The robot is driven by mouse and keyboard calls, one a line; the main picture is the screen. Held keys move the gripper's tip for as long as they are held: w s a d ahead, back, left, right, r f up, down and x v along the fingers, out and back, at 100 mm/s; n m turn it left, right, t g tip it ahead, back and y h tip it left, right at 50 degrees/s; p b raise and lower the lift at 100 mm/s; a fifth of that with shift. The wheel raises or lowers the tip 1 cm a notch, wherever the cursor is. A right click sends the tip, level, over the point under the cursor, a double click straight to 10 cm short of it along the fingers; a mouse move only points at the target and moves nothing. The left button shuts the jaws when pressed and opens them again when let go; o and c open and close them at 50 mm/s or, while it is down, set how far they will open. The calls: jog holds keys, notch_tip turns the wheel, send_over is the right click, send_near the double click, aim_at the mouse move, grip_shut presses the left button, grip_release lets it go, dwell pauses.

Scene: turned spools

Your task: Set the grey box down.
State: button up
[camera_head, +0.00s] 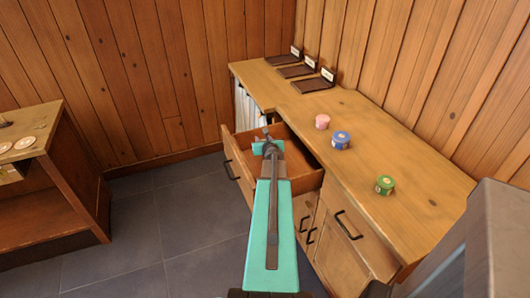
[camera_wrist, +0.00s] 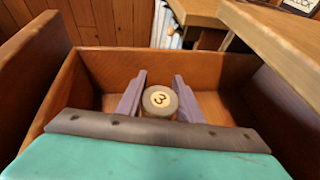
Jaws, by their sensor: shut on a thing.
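The grey box (camera_wrist: 160,102) is small and round, with a pale disc marked 3 on its top. In the wrist view my gripper (camera_wrist: 160,90) has one finger on each side of it and is shut on it. The open wooden drawer (camera_wrist: 97,72) surrounds the box and fingers in that view. In the head view my gripper (camera_head: 267,140) is over the open drawer (camera_head: 238,168), and my arm hides much of the drawer's inside. I cannot tell whether the box touches the drawer floor.
On the counter (camera_head: 420,205) stand a pink round box (camera_head: 322,121), a blue one (camera_head: 340,140) and a green one (camera_head: 385,185). Dark trays (camera_head: 314,84) with small cards lie at its back. Another wooden unit (camera_head: 60,180) stands at left, with bare floor between.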

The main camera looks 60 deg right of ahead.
jog(key=shift+f, duration=0.5)
jog(key=shift+f+b, duration=0.95)
jog(key=shift+f, duration=0.95)
jog(key=shift+f+b, duration=0.55)
jog(key=shift+f, duration=0.05)
jog(key=o, duration=1)
jog(key=shift+a, duration=0.1)
jog(key=shift+o, duration=0.2)
jog(key=shift+r, duration=0.1)
